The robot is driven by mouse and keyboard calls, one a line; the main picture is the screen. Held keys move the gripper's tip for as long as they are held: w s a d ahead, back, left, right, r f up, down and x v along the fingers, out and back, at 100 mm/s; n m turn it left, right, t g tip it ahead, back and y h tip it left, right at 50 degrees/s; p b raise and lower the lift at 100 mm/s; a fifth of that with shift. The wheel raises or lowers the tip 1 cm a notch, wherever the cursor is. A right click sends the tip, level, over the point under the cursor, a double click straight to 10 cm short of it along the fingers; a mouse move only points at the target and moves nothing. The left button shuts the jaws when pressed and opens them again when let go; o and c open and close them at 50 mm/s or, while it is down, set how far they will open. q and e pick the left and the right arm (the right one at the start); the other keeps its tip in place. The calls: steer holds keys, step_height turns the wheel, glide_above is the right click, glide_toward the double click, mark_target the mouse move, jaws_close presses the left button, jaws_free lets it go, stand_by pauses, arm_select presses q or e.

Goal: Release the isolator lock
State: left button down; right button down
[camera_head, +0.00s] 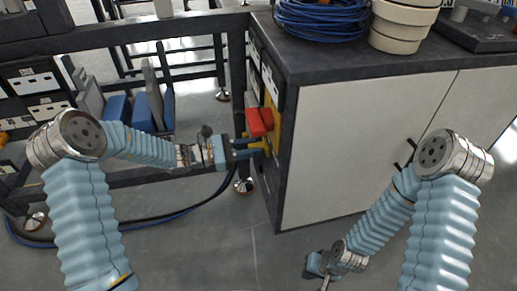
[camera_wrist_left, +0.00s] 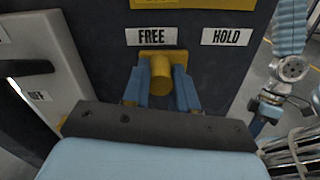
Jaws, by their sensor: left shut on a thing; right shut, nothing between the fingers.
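A yellow lock knob (camera_wrist_left: 160,72) sticks out of the dark panel in the left wrist view, below the FREE label (camera_wrist_left: 151,36) and left of the HOLD label (camera_wrist_left: 228,36). My left gripper (camera_wrist_left: 158,88) is shut on this knob, with one blue finger on each side. In the head view my left gripper (camera_head: 253,148) reaches the side panel of the cabinet, just below a red block-shaped handle (camera_head: 259,121). My right gripper (camera_head: 322,275) is shut and empty, low in front of the cabinet.
The white cabinet (camera_head: 350,140) has a dark top bearing a blue cable coil (camera_head: 320,18) and stacked cream pots (camera_head: 402,25). In the left wrist view a white part with an OFF label (camera_wrist_left: 38,95) lies left. A dark rack frame (camera_head: 190,70) stands behind my left arm.

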arm_select(q)
steer(key=c, duration=0.9)
jaws_free()
steer(key=shift+w+a, duration=0.1)
steer(key=shift+w, duration=0.1)
steer(key=v, duration=1.4)
steer(key=s+d+f+m+g+y+p, duration=0.1)
steer(key=s+d+f+m+y, duration=0.2)
steer(key=s+f, duration=0.4)
steer(key=s+d+f+m+g+y, duration=0.2)
steer(key=s+d+f+m+y, duration=0.1)
steer(key=s+f+m+y, duration=0.2)
steer(key=s+d+f+m+g+y+p, duration=0.1)
steer(key=s+d+f+m+y, duration=0.2)
steer(key=s+f+m, duration=0.6)
step_height(320, 180, down, 4)
steer(key=shift+s+d+r+g+y+p, duration=0.1)
steer(key=shift+g+y+p, duration=0.1)
steer(key=shift+y, duration=0.3)
steer(key=shift+s+f+g+y+p, duration=0.1)
steer(key=shift+g+y, duration=0.1)
steer(key=shift+y, duration=0.3)
